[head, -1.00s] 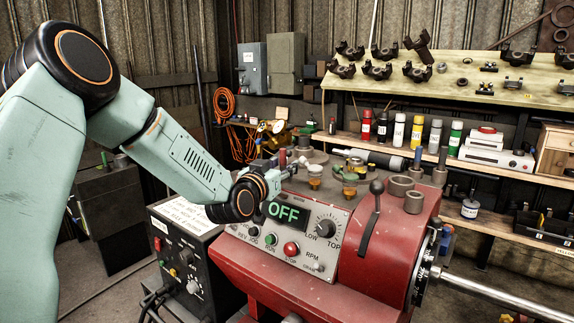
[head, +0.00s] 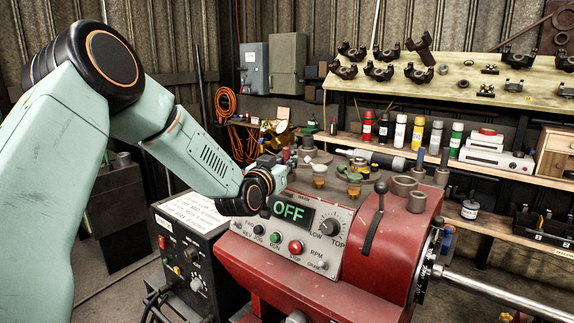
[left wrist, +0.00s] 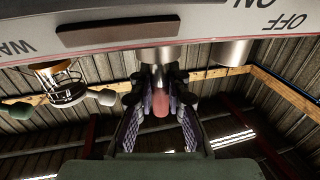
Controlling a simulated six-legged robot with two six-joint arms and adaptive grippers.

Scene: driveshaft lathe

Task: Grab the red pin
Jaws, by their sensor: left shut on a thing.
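The red pin (left wrist: 161,104) shows in the left wrist view between the two fingers of my left gripper (left wrist: 160,84). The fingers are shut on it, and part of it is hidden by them. A grey metal cylinder (left wrist: 160,54) is right by the fingertips; I cannot tell whether the pin is still seated in it. In the head view my left gripper (head: 274,162) is small, above the back left of the red lathe headstock (head: 375,245). A bit of the red pin (head: 286,154) shows there. My right gripper is not in view.
The control panel (head: 296,230) reads OFF. Small amber cups (head: 320,180) and grey cylinders (head: 417,201) stand on the headstock. A black lever (head: 374,220) rises at its front. A black welder-like box (head: 184,250) stands at left. Shelves with bottles (head: 418,132) are behind.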

